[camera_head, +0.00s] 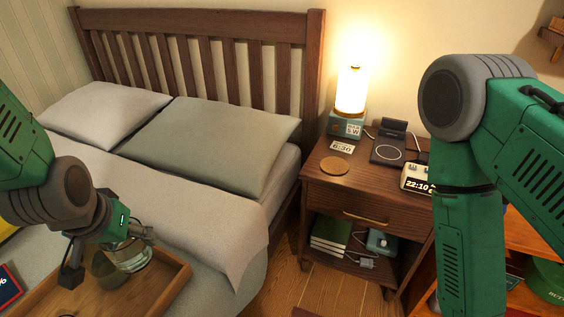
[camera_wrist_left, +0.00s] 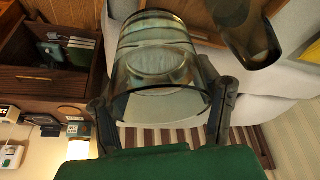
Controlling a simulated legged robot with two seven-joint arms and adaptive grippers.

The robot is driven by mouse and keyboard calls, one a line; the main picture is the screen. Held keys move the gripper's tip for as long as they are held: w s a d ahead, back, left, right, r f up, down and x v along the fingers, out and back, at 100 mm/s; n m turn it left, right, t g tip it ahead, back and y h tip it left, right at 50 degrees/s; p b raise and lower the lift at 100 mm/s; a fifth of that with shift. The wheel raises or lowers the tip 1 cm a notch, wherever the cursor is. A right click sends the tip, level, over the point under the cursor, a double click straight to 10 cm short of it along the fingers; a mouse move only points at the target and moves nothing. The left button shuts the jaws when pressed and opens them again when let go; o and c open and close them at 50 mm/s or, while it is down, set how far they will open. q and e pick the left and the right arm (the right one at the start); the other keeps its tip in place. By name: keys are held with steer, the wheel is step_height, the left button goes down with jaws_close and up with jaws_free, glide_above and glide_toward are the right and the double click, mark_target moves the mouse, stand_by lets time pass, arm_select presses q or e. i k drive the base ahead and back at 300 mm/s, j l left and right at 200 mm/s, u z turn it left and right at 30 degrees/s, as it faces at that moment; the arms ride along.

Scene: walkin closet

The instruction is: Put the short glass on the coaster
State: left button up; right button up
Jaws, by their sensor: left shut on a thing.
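The short glass (camera_head: 131,255) is clear and sits between the fingers of my left gripper (camera_head: 108,258), above the wooden tray on the bed. In the left wrist view the glass (camera_wrist_left: 158,60) fills the middle, with the left gripper's fingers (camera_wrist_left: 162,108) pressed on both its sides. The round brown coaster (camera_head: 334,166) lies bare on the nightstand top, at its front left; it also shows small in the left wrist view (camera_wrist_left: 70,111). My right arm hangs at the right of the head view; its gripper is out of sight.
The nightstand (camera_head: 345,194) also holds a lit lamp (camera_head: 351,92), a small card (camera_head: 342,147), a dark charging pad (camera_head: 389,150) and a digital clock (camera_head: 416,180). The wooden tray (camera_head: 178,285) lies on the bed. A second, darker glass (camera_wrist_left: 245,30) shows in the left wrist view.

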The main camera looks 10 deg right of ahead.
mark_target(333, 164)
steer(key=i+l+z, duration=0.25)
steer(key=l+z, duration=0.15)
steer(key=i+l+z, duration=0.25)
steer(key=l+z, duration=0.2)
steer(key=i+l, duration=0.4)
steer(key=i, duration=0.15)
